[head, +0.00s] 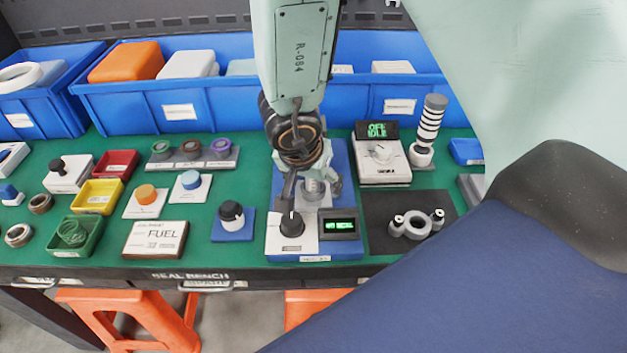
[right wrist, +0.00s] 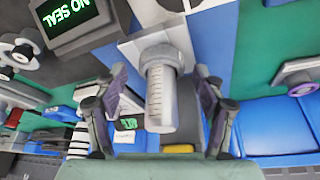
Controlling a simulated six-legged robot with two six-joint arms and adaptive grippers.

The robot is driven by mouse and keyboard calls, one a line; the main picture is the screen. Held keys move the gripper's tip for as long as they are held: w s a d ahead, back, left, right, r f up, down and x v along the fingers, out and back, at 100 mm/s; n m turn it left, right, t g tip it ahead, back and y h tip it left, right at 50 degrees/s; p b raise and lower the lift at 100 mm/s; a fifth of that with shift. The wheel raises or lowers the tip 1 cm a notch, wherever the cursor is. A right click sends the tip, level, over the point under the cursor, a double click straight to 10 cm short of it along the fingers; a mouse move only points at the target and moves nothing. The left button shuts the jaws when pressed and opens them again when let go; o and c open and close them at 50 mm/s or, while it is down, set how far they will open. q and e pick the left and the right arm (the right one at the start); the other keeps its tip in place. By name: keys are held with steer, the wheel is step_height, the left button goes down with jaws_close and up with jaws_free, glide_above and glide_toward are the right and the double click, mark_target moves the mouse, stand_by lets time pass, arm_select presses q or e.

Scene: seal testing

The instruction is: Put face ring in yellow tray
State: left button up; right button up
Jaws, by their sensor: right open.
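The yellow tray (head: 86,209) sits on the left of the green bench mat, between a red tray and a green tray; no ring shows inside it. Two loose grey-brown rings, one (head: 40,203) behind the other (head: 18,235), lie to its left. Three coloured rings sit on a grey holder (head: 191,160) behind it. I cannot tell which ring is the face ring. My right gripper (head: 312,181) is open over the blue test station. In the right wrist view its fingers (right wrist: 160,76) stand either side of a grey graduated cylinder (right wrist: 161,100). My left gripper is not in view.
The station's screen (right wrist: 70,18) reads NO SEAL. A black knob (head: 291,222) stands in front of the gripper. A striped post (head: 430,125) and a clamp-like grey part (head: 415,224) stand to the right. Blue bins (head: 180,112) line the back.

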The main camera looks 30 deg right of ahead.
steer(key=shift+w+d+f, duration=0.1)
steer(key=shift+d+f, duration=0.05)
steer(key=shift+d, duration=0.05)
steer(key=shift+s+a+r, duration=0.2)
steer(key=shift+a+r, duration=0.15)
steer(key=shift+a, duration=0.3)
steer(key=shift+s+a+r, duration=0.1)
steer(key=shift+c, duration=0.6)
steer(key=shift+w+d+f, duration=0.25)
steer(key=shift+d+f, duration=0.1)
steer(key=shift+d, duration=0.25)
steer(key=c, duration=0.4)
steer(key=shift+a, duration=0.25)
steer(key=c, duration=0.4)
steer(key=shift+s+r, duration=0.15)
steer(key=shift+c, duration=1.3)
steer(key=o, duration=0.5)
steer(key=c, duration=0.4)
steer(key=shift+c, duration=0.9)
